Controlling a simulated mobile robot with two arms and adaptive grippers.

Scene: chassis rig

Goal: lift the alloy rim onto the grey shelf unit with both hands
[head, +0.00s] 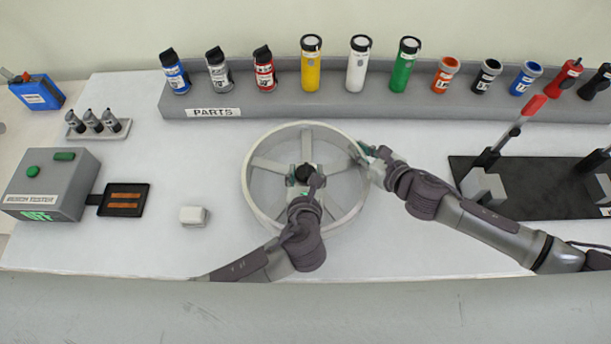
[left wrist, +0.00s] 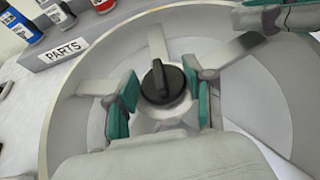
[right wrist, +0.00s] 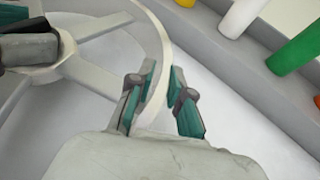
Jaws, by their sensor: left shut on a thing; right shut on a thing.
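The alloy rim (head: 251,205) is a pale spoked ring lying level over the middle of the white table; I cannot tell whether it touches it. A black knob (left wrist: 169,80) stands at its hub. My left gripper (head: 305,182) is at the hub, its fingers on either side of it below the knob; they also show in the left wrist view (left wrist: 163,108). My right gripper (head: 364,156) is shut on the rim's right upper edge, one finger inside and one outside, as in the right wrist view (right wrist: 160,100). No separate grey shelf unit is clearly in view.
A long grey ledge (head: 240,100) labelled PARTS runs along the back, holding several cans and bottles. A grey tester box (head: 62,180) and a small white block (head: 193,215) are at left. A black board with clamps (head: 535,165) is at right.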

